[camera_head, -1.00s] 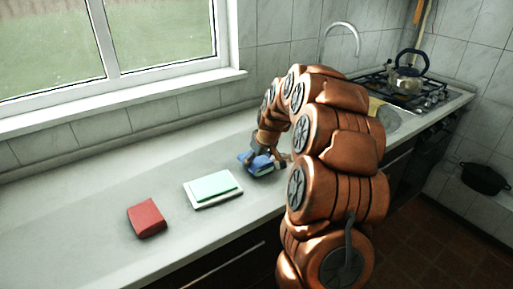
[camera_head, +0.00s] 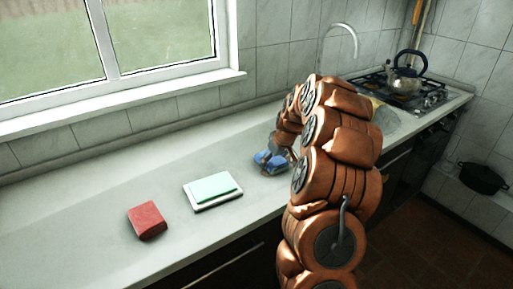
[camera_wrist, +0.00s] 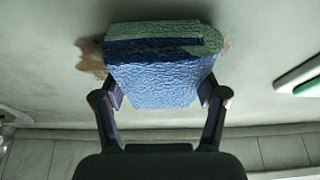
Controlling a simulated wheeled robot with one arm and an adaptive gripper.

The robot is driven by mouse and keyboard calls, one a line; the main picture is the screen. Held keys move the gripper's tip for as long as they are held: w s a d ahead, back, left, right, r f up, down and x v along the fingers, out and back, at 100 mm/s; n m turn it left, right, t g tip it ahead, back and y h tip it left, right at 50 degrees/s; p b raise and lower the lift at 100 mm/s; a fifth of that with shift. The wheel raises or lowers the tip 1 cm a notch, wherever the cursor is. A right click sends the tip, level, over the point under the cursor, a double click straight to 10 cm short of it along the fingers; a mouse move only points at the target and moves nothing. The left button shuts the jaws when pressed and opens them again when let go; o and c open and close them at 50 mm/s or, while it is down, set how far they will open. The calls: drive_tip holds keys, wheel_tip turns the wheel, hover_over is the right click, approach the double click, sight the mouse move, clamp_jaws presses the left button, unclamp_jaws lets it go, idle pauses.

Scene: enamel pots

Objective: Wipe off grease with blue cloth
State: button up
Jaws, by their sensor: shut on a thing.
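The blue cloth (camera_head: 278,166) is a thick folded pad on the counter, right of the white tray. It also fills the middle of the wrist view (camera_wrist: 155,85), with a grey-green strip along its far edge. My gripper (camera_wrist: 163,93) is shut on the cloth, one dark finger on each side. In the head view my gripper (camera_head: 272,154) is low over the counter and partly hides the cloth. Brown grease (camera_wrist: 92,60) shows on the counter beside the cloth's left side. A little brown also shows at its right edge. The counter under the cloth is hidden.
A white tray (camera_head: 222,204) with a pale green pad (camera_head: 212,186) lies left of the cloth. A red block (camera_head: 147,219) lies farther left. A kettle (camera_head: 406,75) stands on the stove (camera_head: 432,98) at the back right. The counter's left end is clear.

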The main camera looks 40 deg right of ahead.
sight(254, 170)
drive_tip(key=d+p, duration=0.1)
drive_tip(key=d, duration=0.4)
drive_tip(key=shift+r, duration=0.1)
drive_tip(key=shift+d, duration=0.25)
drive_tip(key=shift+d+p, duration=0.35)
drive_tip(key=shift+d, duration=1.1)
drive_tip(key=shift+s+d+p, duration=0.1)
drive_tip(key=shift+d+p, duration=0.2)
drive_tip(key=shift+d, duration=0.65)
drive_tip(key=shift+d+r, duration=0.1)
drive_tip(key=shift+d, duration=0.1)
drive_tip(key=shift+a+f+p, duration=0.25)
drive_tip(key=shift+a+p, duration=0.05)
drive_tip(key=shift+p, duration=0.1)
drive_tip(key=shift+a, duration=0.75)
drive_tip(key=shift+a+b, duration=1.8)
drive_tip(key=shift+a, duration=6)
drive_tip(key=shift+w+a+r, duration=0.1)
drive_tip(key=shift+w+r, duration=0.1)
wheel_tip(254, 170, up, 7)
drive_tip(key=shift+s+r, duration=0.1)
drive_tip(key=shift+r, duration=0.25)
